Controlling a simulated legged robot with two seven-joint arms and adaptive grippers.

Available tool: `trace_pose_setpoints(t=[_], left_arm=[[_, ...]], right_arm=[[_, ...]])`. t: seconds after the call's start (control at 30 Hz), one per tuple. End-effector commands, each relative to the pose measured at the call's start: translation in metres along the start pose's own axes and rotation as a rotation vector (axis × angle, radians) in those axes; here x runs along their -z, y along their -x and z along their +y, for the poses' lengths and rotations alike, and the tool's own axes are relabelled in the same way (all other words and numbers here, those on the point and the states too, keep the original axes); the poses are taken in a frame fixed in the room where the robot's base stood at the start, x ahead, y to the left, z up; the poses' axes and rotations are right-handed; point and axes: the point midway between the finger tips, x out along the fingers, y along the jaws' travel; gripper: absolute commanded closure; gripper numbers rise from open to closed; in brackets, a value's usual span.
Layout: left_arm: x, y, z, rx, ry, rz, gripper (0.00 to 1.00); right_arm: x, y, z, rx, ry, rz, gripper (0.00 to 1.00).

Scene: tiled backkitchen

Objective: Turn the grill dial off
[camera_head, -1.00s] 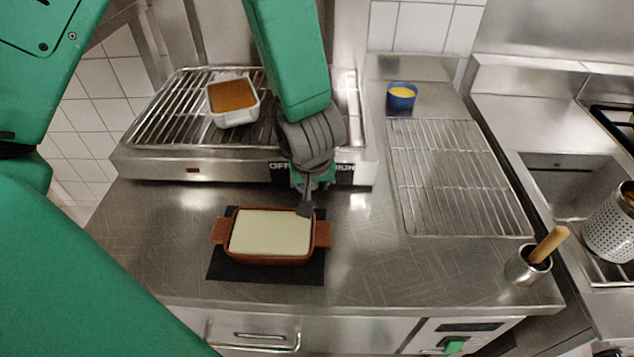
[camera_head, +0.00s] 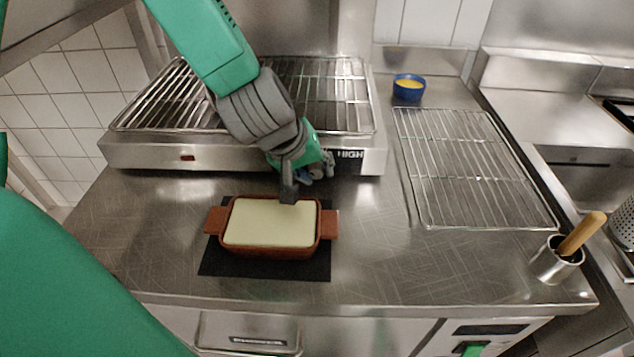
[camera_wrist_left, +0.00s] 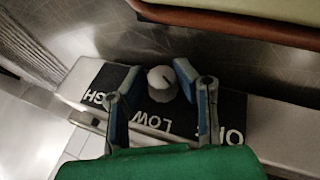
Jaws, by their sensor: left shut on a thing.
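The grill dial (camera_wrist_left: 162,84) is a small pale round knob on a black panel, seen in the left wrist view. The panel's inverted labels read HIGH at left, LOW in the middle and part of OFF at right. A dark mark shows on the knob, but its exact setting is hard to tell. My left gripper (camera_wrist_left: 157,78) is shut on the dial, one blue-grey finger on each side. In the head view, my left gripper (camera_head: 318,168) is at the front of the grill (camera_head: 190,158) and hides the dial. My right gripper is not in view.
A brown dish (camera_head: 270,222) with pale filling sits on a black mat (camera_head: 262,268) just below the gripper. A wire rack (camera_head: 470,165), a blue bowl (camera_head: 408,88) and a metal cup (camera_head: 556,262) with a wooden handle are to the right. Counter between is clear.

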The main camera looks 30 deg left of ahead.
Motion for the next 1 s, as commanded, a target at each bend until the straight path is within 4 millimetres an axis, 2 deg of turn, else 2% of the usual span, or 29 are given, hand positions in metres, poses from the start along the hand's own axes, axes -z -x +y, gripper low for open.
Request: trace_pose_setpoints(t=[0.03, 0.13, 0.53, 0.57, 0.6, 1.0], left_arm=[[0.0036, -0.0023, -0.0013, -0.026, 0.019, 0.008, 1.00], [0.0038, -0.0013, -0.0011, -0.059, 0.030, 0.004, 1.00], [0.0045, 0.0010, 0.0000, -0.078, 0.035, 0.002, 1.00], [0.0045, 0.0010, 0.0000, -0.078, 0.035, 0.003, 0.68], [0.0043, 0.0010, -0.0001, -0.078, 0.035, 0.002, 0.54], [0.0047, 0.0050, 0.0018, -0.077, 0.033, -0.001, 0.54]], right_arm=[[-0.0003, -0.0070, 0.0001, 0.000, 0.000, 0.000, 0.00], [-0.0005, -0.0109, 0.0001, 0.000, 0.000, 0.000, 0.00], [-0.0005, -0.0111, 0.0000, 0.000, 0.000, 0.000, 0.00], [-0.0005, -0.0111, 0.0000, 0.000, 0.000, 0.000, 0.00], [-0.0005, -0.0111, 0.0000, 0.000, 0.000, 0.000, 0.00], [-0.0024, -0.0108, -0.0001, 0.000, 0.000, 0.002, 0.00]])
